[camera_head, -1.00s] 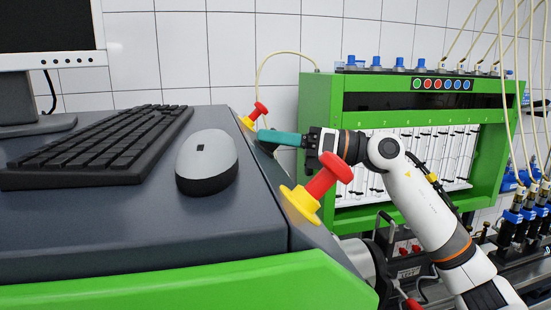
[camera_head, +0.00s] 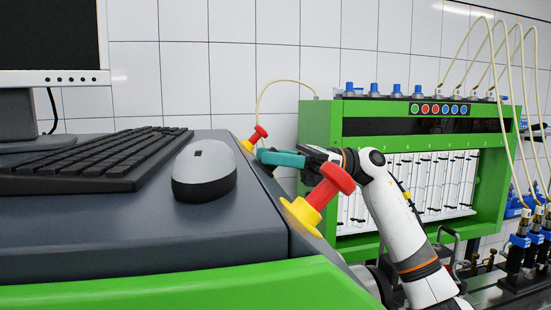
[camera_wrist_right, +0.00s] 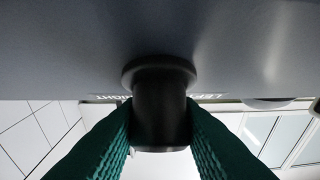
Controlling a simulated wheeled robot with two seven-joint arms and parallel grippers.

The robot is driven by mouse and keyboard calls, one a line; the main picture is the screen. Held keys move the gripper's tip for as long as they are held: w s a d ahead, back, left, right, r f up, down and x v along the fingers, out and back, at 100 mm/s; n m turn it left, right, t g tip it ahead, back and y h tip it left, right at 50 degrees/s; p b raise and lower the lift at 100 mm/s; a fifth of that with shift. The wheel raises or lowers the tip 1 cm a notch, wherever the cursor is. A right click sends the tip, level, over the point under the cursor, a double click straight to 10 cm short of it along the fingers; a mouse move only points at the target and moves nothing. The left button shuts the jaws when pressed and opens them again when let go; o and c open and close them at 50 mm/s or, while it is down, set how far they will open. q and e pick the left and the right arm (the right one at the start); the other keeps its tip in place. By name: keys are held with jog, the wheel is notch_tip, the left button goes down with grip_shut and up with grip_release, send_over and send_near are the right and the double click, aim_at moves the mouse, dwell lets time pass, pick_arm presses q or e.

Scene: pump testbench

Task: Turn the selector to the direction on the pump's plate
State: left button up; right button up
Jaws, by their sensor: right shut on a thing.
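The selector is a black knob (camera_wrist_right: 158,110) with a round collar on the grey panel (camera_wrist_right: 60,45). In the right wrist view it stands between the two teal fingers of my right gripper, which is shut on it. Printed letters beside the collar appear upside down and partly covered; I can read only fragments. The pump's plate cannot be made out. My left gripper is not in view.
A large red button with a yellow base (camera_head: 318,200) stands close to my right wrist, and a smaller red button (camera_head: 257,134) is behind it. A mouse (camera_head: 204,172) and keyboard (camera_head: 95,155) lie on the console. A green test bench (camera_head: 320,125) stands behind.

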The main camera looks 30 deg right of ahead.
jog(key=o, duration=1)
jog(key=shift+c, duration=0.2)
jog(key=b+v, duration=0.3)
jog(key=v, duration=0.9)
jog(key=shift+b, duration=0.35)
jog(key=shift+f, duration=0.15)
